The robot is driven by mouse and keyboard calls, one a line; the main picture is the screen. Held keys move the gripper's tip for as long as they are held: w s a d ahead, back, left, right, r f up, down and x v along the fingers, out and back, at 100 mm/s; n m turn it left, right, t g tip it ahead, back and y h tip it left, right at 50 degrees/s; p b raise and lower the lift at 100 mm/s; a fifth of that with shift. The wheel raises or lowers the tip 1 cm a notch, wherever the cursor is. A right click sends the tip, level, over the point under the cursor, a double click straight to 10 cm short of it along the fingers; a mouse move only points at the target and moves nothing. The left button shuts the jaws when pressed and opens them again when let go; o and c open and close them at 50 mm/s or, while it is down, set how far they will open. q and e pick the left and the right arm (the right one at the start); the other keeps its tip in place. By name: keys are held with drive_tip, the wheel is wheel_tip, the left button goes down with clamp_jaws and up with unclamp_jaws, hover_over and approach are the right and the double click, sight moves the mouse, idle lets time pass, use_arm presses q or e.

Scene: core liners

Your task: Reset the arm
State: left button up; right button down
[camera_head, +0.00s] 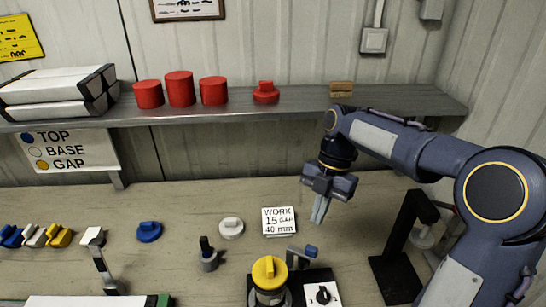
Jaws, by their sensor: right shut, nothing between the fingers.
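My right arm (404,146) comes in from the right and bends down over the bench. My right gripper (319,211) points downward with its fingers together and nothing held. It hangs above the right-middle of the bench, to the right of the white "WORK 15 GAP 40 mm" card (279,221). My left gripper is not in this view.
A shelf (240,105) runs behind the bench, carrying red cylinders (180,89) and white boxes (60,90). A yellow-capped device (269,271) stands at front centre. A black stand (397,250) is near my right arm. Blue (149,231) and white (231,228) caps lie on the bench.

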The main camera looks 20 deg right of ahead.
drive_tip(key=s+a+f+m+t, duration=0.1)
drive_tip(key=s+m+t, duration=0.1)
drive_tip(key=s+m, duration=0.4)
drive_tip(key=s+a+f+m+t+b, duration=0.1)
drive_tip(key=s+a+f+m+t, duration=0.1)
drive_tip(key=s+m, duration=0.4)
drive_tip(key=s+a+f+m+t+b, duration=0.1)
drive_tip(key=s+m, duration=0.5)
drive_tip(key=m, duration=0.8)
drive_tip(key=a+f+t, duration=0.1)
drive_tip(key=t, duration=0.1)
drive_tip(key=shift+m+t+y, duration=0.3)
drive_tip(key=shift+t, duration=0.1)
drive_tip(key=shift+s, duration=0.1)
